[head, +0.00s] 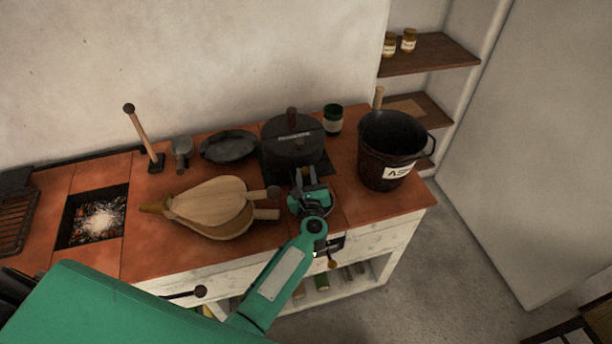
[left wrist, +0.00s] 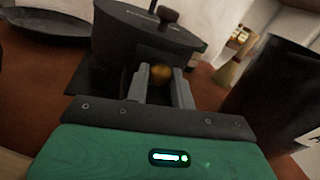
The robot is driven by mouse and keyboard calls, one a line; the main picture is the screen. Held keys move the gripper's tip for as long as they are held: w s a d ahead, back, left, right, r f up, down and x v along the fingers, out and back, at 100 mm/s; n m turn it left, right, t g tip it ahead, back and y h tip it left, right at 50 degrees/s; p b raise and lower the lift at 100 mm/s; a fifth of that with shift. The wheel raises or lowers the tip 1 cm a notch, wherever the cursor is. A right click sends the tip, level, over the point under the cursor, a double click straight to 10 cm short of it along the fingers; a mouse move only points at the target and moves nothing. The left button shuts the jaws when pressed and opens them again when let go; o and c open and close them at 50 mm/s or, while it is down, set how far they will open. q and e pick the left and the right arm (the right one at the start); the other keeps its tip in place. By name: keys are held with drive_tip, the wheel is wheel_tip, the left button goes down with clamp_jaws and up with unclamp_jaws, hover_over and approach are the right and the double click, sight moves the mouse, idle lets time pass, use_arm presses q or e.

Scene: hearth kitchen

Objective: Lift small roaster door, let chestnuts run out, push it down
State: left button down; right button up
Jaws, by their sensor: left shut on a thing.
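The roaster (head: 292,140) is a black, lidded drum with a wooden knob on top, standing on a dark base near the back of the counter. It also fills the upper middle of the left wrist view (left wrist: 130,45). My left gripper (head: 305,180) is at the roaster's front, its fingers (left wrist: 163,86) pointing at it. They are shut on a small brass-coloured knob (left wrist: 162,72) at the drum's front. The small door behind the knob is hidden or too dark to make out, so I cannot tell how high it stands. No chestnuts show. My right gripper is out of view.
A black ash bucket (head: 385,168) stands close on the right, near the counter's end. Wooden bellows (head: 215,207) lie to the left, handles towards my gripper. A dark pan (head: 229,146) and a green jar (head: 333,120) flank the roaster. Embers glow in a firebox (head: 97,218).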

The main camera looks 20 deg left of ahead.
use_arm(q)
drive_tip(key=c, duration=1.2)
unclamp_jaws()
drive_tip(key=shift+f, duration=0.25)
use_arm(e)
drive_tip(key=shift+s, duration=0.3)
use_arm(q)
drive_tip(key=shift+s, duration=0.1)
